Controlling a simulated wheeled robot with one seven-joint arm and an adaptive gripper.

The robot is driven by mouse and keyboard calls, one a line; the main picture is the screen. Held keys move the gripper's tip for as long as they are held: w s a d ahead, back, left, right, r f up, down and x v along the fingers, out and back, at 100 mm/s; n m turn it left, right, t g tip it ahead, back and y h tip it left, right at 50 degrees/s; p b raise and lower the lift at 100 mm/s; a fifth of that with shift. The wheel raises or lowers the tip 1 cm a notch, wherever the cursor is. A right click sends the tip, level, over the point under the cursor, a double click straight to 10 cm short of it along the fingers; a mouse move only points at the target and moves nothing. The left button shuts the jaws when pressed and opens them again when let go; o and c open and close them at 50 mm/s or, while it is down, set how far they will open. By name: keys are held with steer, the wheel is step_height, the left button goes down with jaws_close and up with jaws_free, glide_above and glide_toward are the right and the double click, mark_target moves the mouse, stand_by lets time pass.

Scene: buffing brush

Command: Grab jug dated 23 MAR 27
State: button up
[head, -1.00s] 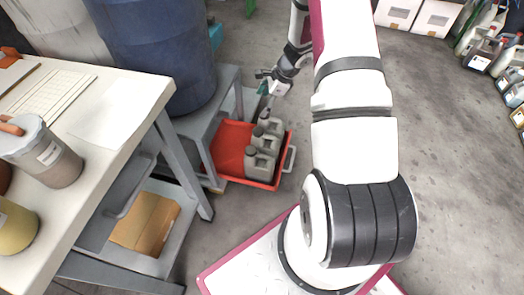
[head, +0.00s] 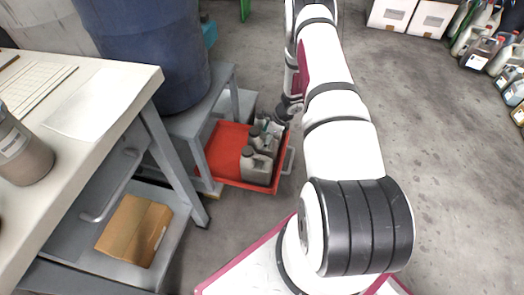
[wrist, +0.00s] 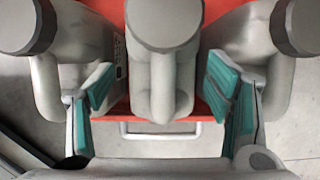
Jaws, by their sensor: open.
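Three grey jugs with dark round caps stand in a row in a red tray (head: 228,150). In the wrist view I look down on the left jug (wrist: 80,45), the middle jug (wrist: 163,75) and the right jug (wrist: 245,40). My gripper (wrist: 161,92) is open, its teal-padded fingers on either side of the middle jug's handle, with gaps on both sides. The left finger overlaps the left jug and the right finger the right jug in this view. A small part of a label shows on the left jug. No date is readable.
A metal step stand (head: 190,122) with a blue drum (head: 150,50) is left of the tray. A workbench (head: 100,110) stands nearer, with a cardboard box (head: 135,230) on its lower shelf.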

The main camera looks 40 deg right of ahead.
steer(key=x, duration=0.1)
steer(key=b+x, duration=0.1)
steer(key=x, duration=0.1)
steer(key=b+x, duration=0.1)
steer(key=shift+d+f, duration=0.2)
steer(key=shift+f, duration=0.2)
steer(key=shift+w+f+b, duration=0.15)
steer(key=shift+f+b, duration=0.15)
steer(key=shift+c, duration=0.4)
steer(key=shift+r, duration=0.1)
steer(key=c, duration=1.4)
